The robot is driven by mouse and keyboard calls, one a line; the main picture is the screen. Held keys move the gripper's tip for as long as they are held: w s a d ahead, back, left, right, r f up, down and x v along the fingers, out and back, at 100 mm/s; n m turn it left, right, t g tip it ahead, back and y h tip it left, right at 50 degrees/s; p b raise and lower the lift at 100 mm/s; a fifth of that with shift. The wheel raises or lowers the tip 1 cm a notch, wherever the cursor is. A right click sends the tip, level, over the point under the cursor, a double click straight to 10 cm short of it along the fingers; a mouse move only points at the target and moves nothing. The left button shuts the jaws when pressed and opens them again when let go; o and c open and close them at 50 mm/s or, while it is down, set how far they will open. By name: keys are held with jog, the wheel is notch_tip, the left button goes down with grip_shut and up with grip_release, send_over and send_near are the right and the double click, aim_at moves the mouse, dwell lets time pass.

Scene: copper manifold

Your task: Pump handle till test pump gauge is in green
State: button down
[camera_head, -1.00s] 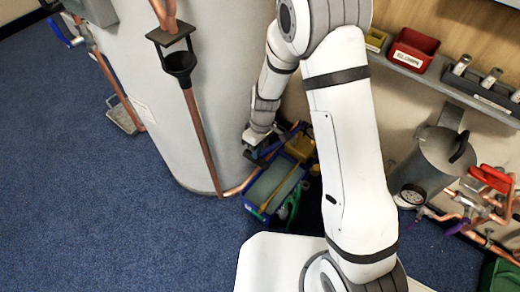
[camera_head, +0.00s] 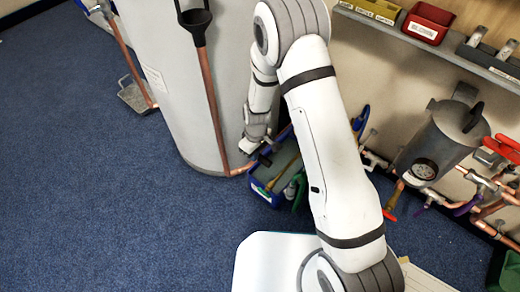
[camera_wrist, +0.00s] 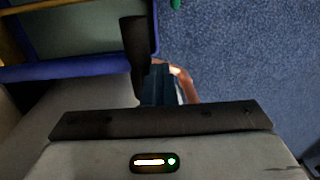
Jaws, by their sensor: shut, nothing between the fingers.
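The test pump appears to be the blue box (camera_head: 268,188) with a grey-green top, on the floor beside the white cylinder; my arm hides part of it. My gripper (camera_head: 249,146) is shut and empty, low above the box's far left side, close to the cylinder. Whether it touches anything cannot be told. The wrist view shows the box's blue rim (camera_wrist: 75,68) at upper left and a dark bar (camera_wrist: 138,45) I cannot identify with certainty. The pump's handle and gauge cannot be made out. A round dial (camera_head: 424,169) sits on the grey vessel to the right.
The white cylinder (camera_head: 190,85) stands left of the box, with a copper pipe (camera_head: 213,105) down its front. The grey vessel (camera_head: 445,140) and copper pipework with red valve handles (camera_head: 503,148) are along the wall at right. Blue carpet (camera_head: 90,210) is clear at left.

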jog(key=shift+t+h, duration=0.3)
jog(key=shift+t, duration=0.1)
jog(key=shift+d+f+b, duration=0.15)
jog(key=shift+f+b, duration=0.25)
jog(key=shift+f, duration=0.9)
jog(key=shift+d+f+b, duration=0.2)
jog(key=shift+f+b, duration=0.2)
jog(key=shift+f, duration=0.85)
jog(key=shift+d+f+b, duration=0.15)
jog(key=shift+f+b, duration=0.25)
jog(key=shift+f, duration=1.1)
jog(key=s+a+r+p, duration=0.2)
jog(key=r+p, duration=0.1)
jog(key=r, duration=0.4)
jog(key=s+a+r+p, duration=0.1)
jog(key=s+r+p, duration=0.1)
jog(key=r, duration=0.5)
jog(key=shift+a+p, duration=0.35)
jog(key=shift+p, duration=0.5)
